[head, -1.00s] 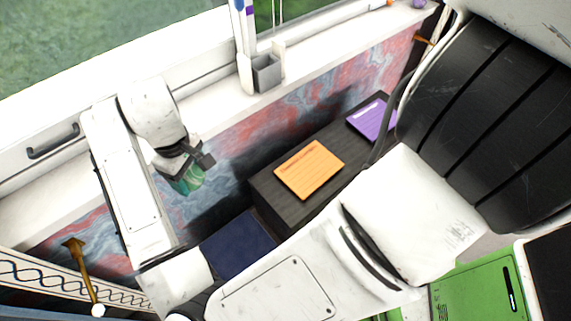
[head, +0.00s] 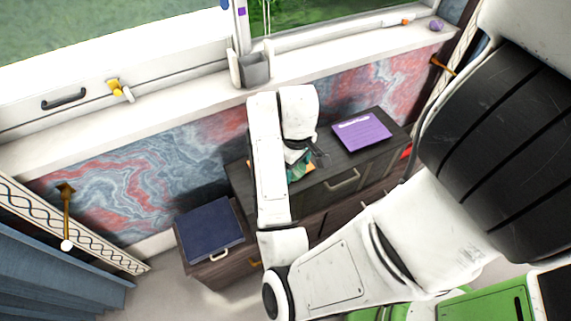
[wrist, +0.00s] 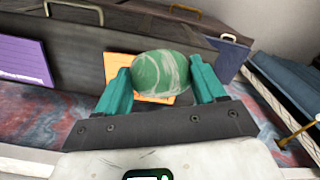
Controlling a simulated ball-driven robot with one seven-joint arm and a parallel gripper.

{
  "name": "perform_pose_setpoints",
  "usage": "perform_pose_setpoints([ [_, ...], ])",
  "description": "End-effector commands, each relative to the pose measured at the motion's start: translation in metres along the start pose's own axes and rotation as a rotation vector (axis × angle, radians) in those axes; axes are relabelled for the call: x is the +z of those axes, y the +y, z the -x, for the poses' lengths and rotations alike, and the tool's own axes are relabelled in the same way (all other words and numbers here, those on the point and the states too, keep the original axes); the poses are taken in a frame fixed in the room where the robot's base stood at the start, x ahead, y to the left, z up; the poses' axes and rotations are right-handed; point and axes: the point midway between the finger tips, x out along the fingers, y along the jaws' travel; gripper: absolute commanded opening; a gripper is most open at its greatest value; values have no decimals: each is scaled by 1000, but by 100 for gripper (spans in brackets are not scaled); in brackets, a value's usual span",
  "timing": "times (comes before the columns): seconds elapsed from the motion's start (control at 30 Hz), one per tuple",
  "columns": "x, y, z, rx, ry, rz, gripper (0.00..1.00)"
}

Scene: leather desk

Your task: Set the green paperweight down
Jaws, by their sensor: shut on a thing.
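The green paperweight (wrist: 161,72), rounded and marbled with pale streaks, sits between the teal fingers of my gripper (wrist: 160,82) in the wrist view. My gripper is shut on it. In the head view the paperweight (head: 292,155) shows only as a small green patch, mostly hidden by my arm. It is over the dark chest top, by the orange pad (head: 308,168), which my gripper largely covers. In the wrist view the orange pad (wrist: 122,66) shows behind the paperweight. I cannot tell whether the paperweight touches anything below.
A purple pad (head: 362,132) lies on the dark chest (head: 330,183), right of my gripper. A lower cabinet with a navy top (head: 208,229) stands to the left. A marbled wall (head: 130,180) and white sill (head: 190,100) run behind. A grey holder (head: 254,69) stands on the sill.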

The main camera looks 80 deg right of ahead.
Motion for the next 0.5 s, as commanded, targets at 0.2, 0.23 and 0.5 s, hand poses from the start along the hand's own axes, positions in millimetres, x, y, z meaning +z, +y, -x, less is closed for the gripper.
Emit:
perform_pose_setpoints([
  [0.2,-21,14,-14,1,-2,-4,32],
  [0.23,-24,15,-15,0,-2,-5,32],
  [0.5,-44,26,-28,-3,-2,-5,32],
])
